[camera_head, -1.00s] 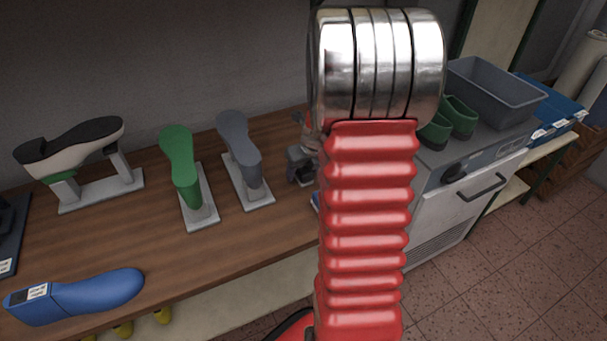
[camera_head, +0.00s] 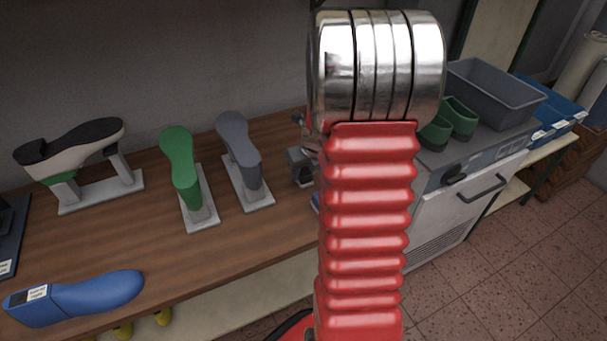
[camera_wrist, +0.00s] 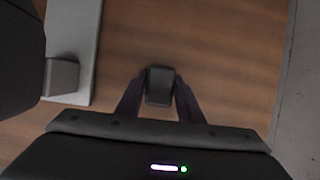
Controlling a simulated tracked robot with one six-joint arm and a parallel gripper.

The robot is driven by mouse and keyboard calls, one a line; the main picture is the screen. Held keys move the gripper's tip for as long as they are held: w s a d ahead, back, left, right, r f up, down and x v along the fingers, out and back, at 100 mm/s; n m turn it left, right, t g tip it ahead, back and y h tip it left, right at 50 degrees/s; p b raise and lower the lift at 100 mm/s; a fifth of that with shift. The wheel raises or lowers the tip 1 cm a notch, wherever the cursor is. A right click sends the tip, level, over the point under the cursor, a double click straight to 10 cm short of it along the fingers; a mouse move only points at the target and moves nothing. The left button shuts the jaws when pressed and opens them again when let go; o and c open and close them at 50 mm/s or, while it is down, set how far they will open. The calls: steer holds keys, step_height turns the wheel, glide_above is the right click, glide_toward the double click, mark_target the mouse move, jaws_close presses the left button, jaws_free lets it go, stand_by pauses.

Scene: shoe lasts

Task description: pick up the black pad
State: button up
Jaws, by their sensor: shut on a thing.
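The black pad (camera_wrist: 160,85) shows in the wrist view as a small dark block with rounded corners. My gripper (camera_wrist: 158,88) is shut on it, with one dark finger at each side. Wooden bench surface shows around and beyond the pad. Whether the pad touches the bench or hangs just above it, I cannot tell. In the head view my red, ribbed arm and its metal joint hide the pad and most of the gripper.
The wooden bench (camera_head: 235,235) holds a green last (camera_head: 181,165), a grey last (camera_head: 238,140), a black-and-white shoe form (camera_head: 85,148) and a blue last (camera_head: 90,293). Green shoes (camera_head: 450,120) and a grey bin (camera_head: 495,90) stand right. A pale stand plate (camera_wrist: 85,40) lies left of my gripper.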

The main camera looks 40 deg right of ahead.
mark_target(304, 170)
steer(key=shift+r, duration=0.1)
step_height(304, 170, up, 10)
steer(key=shift+f, duration=0.1)
stand_by(0.4)
steer(key=o, duration=0.6)
steer(key=c, duration=0.5)
steer(key=shift+o, duration=0.2)
steer(key=shift+s, duration=0.1)
